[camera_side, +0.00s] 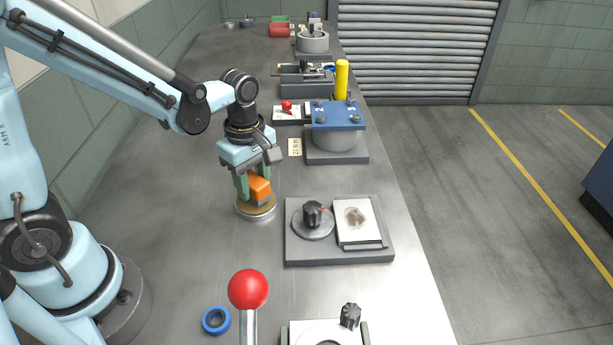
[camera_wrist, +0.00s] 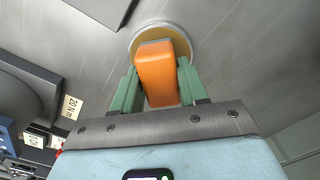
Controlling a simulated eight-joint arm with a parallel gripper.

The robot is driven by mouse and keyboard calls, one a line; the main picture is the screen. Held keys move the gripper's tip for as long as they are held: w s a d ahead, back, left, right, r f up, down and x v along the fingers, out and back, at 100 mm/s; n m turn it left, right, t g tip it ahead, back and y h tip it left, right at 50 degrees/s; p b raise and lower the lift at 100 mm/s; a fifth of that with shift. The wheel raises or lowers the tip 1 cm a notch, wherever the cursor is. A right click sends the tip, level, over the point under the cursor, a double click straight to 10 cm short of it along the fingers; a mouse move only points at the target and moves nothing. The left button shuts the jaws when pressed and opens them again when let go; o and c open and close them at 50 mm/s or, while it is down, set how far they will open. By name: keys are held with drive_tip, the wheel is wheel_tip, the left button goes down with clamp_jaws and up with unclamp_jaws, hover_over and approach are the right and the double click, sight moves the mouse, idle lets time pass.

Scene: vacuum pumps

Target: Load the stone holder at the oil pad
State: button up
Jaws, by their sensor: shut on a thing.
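My gripper (camera_side: 253,186) points down with its green fingers shut on an orange block (camera_side: 260,187), which looks like the stone holder. A thin grey-blue layer shows along the block's lower edge. The block is over a round tan pad in a low metal dish (camera_side: 257,212), which looks like the oil pad. The wrist view shows the orange block (camera_wrist: 157,72) between both fingers, with the tan pad (camera_wrist: 181,43) behind its far end. I cannot tell whether the block's underside touches the pad.
A red ball lever (camera_side: 248,289) and blue ring (camera_side: 216,320) are in front. Bench left of the dish is clear.

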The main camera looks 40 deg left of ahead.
sight(253, 178)
drive_tip(key=shift+f, duration=0.6)
idle(1.4)
drive_tip(key=shift+r, duration=3.55)
drive_tip(key=r+m, duration=0.1)
drive_tip(key=m, duration=0.1)
drive_tip(key=r+m, duration=0.1)
drive_tip(key=m, duration=0.1)
drive_tip(key=r+m, duration=0.1)
drive_tip(key=m, duration=0.2)
drive_tip(key=shift+w+a+r, duration=0.15)
drive_tip(key=shift+w, duration=0.2)
drive_tip(key=r+m, duration=0.1)
drive_tip(key=m, duration=0.2)
drive_tip(key=r+m, duration=0.2)
drive_tip(key=m, duration=0.2)
drive_tip(key=r+m, duration=0.2)
drive_tip(key=m, duration=0.2)
drive_tip(key=shift+a+r, duration=0.1)
drive_tip(key=shift+a, duration=0.1)
